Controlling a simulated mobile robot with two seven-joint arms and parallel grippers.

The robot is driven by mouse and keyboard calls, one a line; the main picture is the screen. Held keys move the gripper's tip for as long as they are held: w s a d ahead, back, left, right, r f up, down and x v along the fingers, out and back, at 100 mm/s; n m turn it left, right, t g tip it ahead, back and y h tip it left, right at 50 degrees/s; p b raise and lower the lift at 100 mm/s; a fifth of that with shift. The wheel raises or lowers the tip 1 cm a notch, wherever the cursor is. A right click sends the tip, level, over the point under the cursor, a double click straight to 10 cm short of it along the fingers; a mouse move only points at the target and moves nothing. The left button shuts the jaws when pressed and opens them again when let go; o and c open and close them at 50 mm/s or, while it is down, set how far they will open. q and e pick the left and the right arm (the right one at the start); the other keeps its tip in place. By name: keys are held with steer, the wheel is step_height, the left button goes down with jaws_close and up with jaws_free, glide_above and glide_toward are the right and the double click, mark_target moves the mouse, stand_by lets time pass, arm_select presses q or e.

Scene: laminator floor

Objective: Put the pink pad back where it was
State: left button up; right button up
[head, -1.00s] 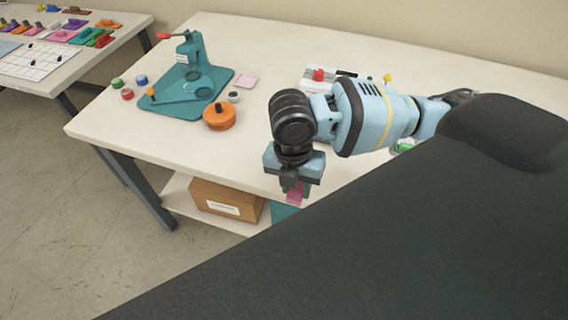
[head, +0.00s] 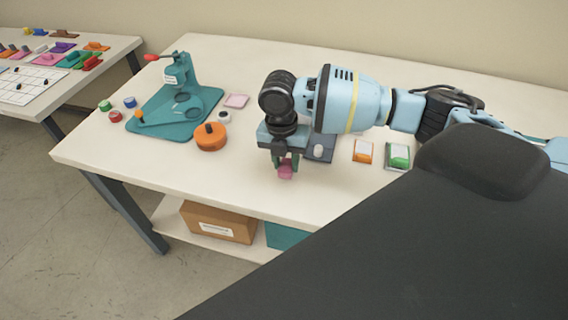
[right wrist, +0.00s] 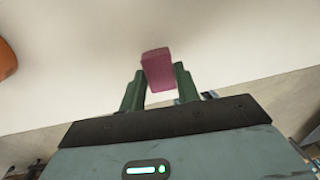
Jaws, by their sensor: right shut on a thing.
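My right gripper (head: 284,163) is shut on a small pink block-like thing (head: 287,172), which looks like the pink pad. It points down and appears to be over the front part of the white table (head: 225,173). In the right wrist view the pink pad (right wrist: 157,68) sits between the two green fingers of the right gripper (right wrist: 160,84), with pale table surface behind it. I cannot tell its exact height above the table. My left gripper is not in view.
A teal press (head: 180,100) stands at the back left, near an orange round thing (head: 210,138) and a pale pink square (head: 236,101). Orange (head: 363,152) and green (head: 398,157) items lie right of the gripper. Another table (head: 60,85) at left holds several coloured pieces.

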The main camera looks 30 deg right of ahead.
mark_target(285, 164)
steer(key=shift+w+d, duration=0.45)
steer(key=shift+w, duration=0.3)
steer(key=shift+w+f, duration=0.15)
steer(key=shift+f, duration=0.3)
steer(key=shift+d+f, duration=0.1)
steer(key=shift+f, duration=1.3)
steer(key=shift+f, duration=0.15)
steer(key=o, duration=1.1)
steer(key=r, duration=1.2)
steer(key=shift+w+a+r, duration=0.2)
steer(key=shift+w+a, duration=0.1)
steer(key=shift+w, duration=0.1)
